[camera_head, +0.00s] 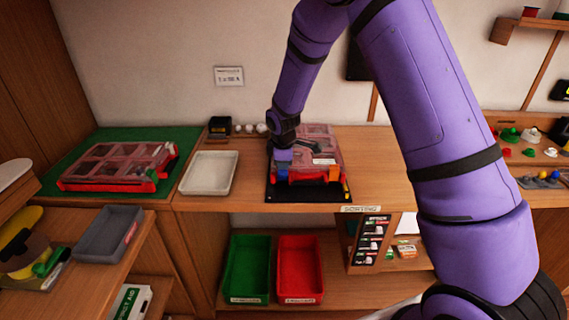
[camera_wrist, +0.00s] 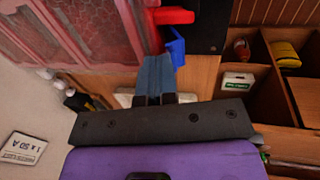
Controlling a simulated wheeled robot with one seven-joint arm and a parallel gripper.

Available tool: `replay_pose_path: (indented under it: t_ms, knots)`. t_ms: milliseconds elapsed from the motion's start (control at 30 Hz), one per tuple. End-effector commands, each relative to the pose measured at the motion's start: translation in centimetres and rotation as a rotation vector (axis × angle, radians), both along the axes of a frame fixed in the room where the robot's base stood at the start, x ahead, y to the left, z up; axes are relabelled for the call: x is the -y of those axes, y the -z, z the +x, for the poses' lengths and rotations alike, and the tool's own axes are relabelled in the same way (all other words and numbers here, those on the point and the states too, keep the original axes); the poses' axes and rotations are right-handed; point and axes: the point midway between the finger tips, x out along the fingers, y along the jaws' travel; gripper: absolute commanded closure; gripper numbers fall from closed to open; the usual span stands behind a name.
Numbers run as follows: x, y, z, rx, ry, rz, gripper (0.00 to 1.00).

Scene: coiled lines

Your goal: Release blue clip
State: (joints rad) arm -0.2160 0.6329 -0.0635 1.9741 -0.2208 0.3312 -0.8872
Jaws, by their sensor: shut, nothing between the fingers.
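A case with a clear pinkish lid (camera_head: 322,140) and a red front stands on a black mat (camera_head: 300,195) on the middle counter. The blue clip (camera_wrist: 176,46) is at the case's edge in the wrist view, tilted outward beside a red part (camera_wrist: 172,15). In the head view a small blue patch (camera_head: 281,174) shows at the case's front left corner. My gripper (camera_wrist: 158,60) is shut and empty, its fingertips right beside the blue clip; I cannot tell whether they touch. My wrist hides part of the case's left side in the head view.
A white tray (camera_head: 209,173) lies left of the case. A second lidded case (camera_head: 120,165) sits on a green mat (camera_head: 85,190) further left. Green (camera_head: 248,268) and red (camera_head: 300,268) bins stand on the shelf below. Shelves with small parts are at right.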

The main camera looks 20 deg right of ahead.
Motion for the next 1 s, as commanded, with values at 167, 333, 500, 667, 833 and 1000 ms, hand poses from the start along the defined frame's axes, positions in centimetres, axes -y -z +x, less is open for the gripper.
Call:
replay_pose_path:
  t_ms: [167, 333, 500, 667, 833, 1000]
  knots:
    - [-0.3, 0.1, -0.5, 0.069, -0.003, -0.023, 1.0]
    - [-0.3, 0.2, -1.0, 0.063, 0.0, -0.022, 1.0]
    - [-0.6, 0.5, -1.7, 0.063, -0.001, -0.022, 1.0]
    - [-0.6, 0.5, -1.6, 0.064, 0.001, -0.021, 1.0]
    - [-0.5, 0.6, -1.5, 0.063, 0.001, -0.021, 1.0]
    - [-0.3, 0.9, -1.0, 0.062, 0.001, -0.022, 1.0]
